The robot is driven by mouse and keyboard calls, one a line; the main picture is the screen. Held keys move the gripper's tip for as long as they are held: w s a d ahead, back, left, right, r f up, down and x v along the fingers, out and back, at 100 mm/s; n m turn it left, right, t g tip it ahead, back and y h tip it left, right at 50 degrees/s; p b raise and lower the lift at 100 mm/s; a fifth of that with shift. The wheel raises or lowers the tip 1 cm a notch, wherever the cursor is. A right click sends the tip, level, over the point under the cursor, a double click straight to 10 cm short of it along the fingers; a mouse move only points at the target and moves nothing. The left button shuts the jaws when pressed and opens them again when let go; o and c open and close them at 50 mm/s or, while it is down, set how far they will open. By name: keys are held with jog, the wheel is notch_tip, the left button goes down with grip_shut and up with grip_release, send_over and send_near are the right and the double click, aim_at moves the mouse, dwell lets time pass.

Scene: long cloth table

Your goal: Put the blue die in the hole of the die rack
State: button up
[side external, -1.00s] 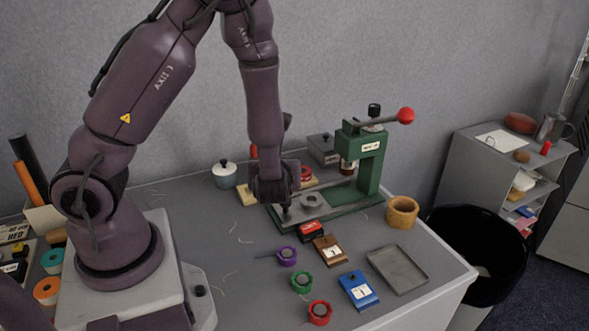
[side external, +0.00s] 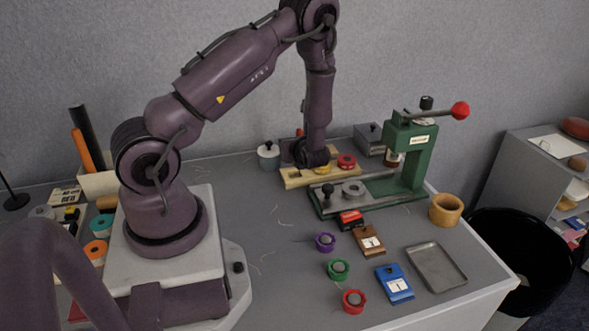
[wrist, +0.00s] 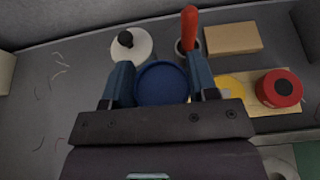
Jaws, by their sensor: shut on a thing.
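The blue die (wrist: 162,83) is a round blue disc between my two fingers in the wrist view. My gripper (wrist: 160,78) is shut on it. In the side view my gripper (side external: 312,165) is low over the wooden die rack (side external: 293,180), toward its left part, and hides the blue die. A yellow die (side external: 322,170) and a red die (side external: 347,160) sit on the rack. In the wrist view the yellow die (wrist: 231,88) and the red die (wrist: 279,88) are right of the blue die. The hole is hidden; I cannot tell whether the blue die touches the rack.
A green press (side external: 417,165) with a red-knobbed lever stands right of the rack. A white-lidded pot (side external: 268,156) stands behind it at left. Small coloured rings, labelled blocks, a grey tray (side external: 436,266) and a wooden bowl (side external: 446,208) lie toward the front and right.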

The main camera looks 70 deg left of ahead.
jog(key=shift+f, duration=2.6)
jog(key=shift+f, duration=0.3)
jog(key=shift+f, duration=0.15)
jog(key=o, duration=0.8)
